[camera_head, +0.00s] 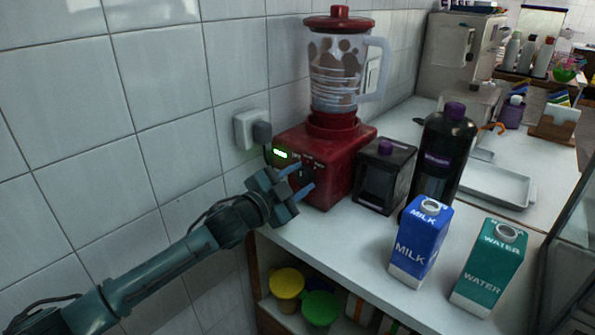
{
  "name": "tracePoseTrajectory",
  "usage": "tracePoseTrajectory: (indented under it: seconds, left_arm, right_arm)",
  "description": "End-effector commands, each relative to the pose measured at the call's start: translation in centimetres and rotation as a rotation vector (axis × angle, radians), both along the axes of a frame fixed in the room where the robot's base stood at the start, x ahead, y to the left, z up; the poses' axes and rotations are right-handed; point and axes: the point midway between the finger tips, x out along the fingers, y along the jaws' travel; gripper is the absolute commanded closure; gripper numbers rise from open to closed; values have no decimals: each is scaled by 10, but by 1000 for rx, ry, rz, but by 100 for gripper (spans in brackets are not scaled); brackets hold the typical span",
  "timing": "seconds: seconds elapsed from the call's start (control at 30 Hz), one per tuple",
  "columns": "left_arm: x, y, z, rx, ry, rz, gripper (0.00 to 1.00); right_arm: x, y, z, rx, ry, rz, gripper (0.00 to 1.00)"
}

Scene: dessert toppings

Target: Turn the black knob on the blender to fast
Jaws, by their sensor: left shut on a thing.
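A red blender (337,165) stands on the white counter against the tiled wall. Its clear jug (335,70) has a red lid and brown contents. The gripper is shut on the black knob, which the fingers mostly hide. I cannot read which setting the knob points to. My right gripper is not in view.
A black box-shaped container (384,176) and a dark bottle (441,155) stand right of the blender. A blue milk carton (420,242) and a green water carton (489,268) stand nearer. A wall socket with a plug (252,130) is left of the blender.

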Motion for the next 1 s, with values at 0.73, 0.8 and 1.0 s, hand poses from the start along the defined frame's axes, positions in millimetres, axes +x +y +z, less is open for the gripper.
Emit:
tracePoseTrajectory:
  seconds: [0.73,0.8,1.0]
  left_arm:
    - [0,0,0,489,-340,-1,85]
    - [0,0,0,512,-356,-1,85]
    - [0,0,0,554,-385,-1,85]
  right_arm:
    - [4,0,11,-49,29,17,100]
    - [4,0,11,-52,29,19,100]
    - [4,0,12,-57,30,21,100]
